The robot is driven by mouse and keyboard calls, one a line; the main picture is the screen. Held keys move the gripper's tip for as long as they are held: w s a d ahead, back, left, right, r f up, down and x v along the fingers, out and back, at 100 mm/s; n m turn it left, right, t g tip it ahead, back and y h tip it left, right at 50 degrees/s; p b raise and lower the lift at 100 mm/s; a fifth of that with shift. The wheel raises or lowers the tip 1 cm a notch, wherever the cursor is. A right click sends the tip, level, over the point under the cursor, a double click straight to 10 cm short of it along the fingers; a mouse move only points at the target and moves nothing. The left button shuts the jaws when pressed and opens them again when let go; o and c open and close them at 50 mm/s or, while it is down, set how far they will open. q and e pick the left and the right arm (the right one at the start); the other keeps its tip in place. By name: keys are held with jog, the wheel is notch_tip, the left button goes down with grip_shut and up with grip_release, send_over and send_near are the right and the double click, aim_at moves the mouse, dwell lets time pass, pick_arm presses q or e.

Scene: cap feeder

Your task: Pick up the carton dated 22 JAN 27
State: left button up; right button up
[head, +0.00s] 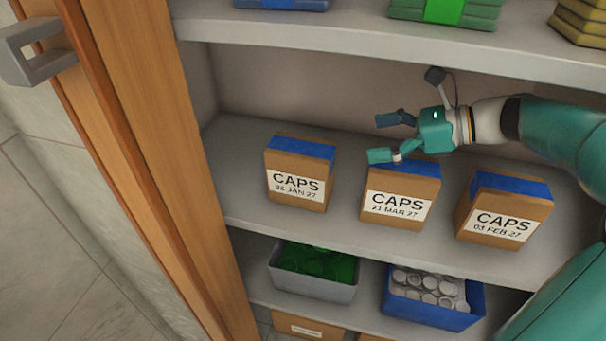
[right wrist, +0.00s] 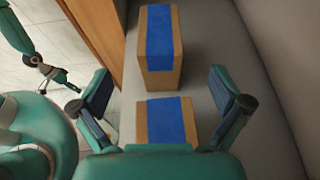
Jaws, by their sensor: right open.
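The carton dated 22 JAN 27 (head: 299,172) is brown with a blue top strip and a white CAPS label. It stands upright at the left of the middle shelf. In the right wrist view it is the farther carton (right wrist: 160,58). My right gripper (head: 382,139) is open and empty, above the CAPS carton marked MAR 27 (head: 400,194) and to the right of the JAN carton. The MAR carton is the nearer one in the right wrist view (right wrist: 166,122), below the spread fingers. My left gripper (right wrist: 52,76) shows small at the left there; its jaws are unclear.
A third carton, dated 03 FEB 27 (head: 503,208), stands at the right. An upper shelf (head: 380,38) overhangs the cartons. A brown door edge (head: 165,170) borders the left. Bins of green caps (head: 316,262) and grey caps (head: 430,287) sit below.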

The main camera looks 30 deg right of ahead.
aim_at(305, 147)
jog(key=b+x, duration=0.1)
jog(key=x, duration=1.4)
jog(key=shift+w+a, duration=0.15)
jog(key=shift+a, duration=0.1)
jog(key=c, duration=1.6)
jog(key=shift+c, duration=0.8)
jog(key=shift+r, duration=0.1)
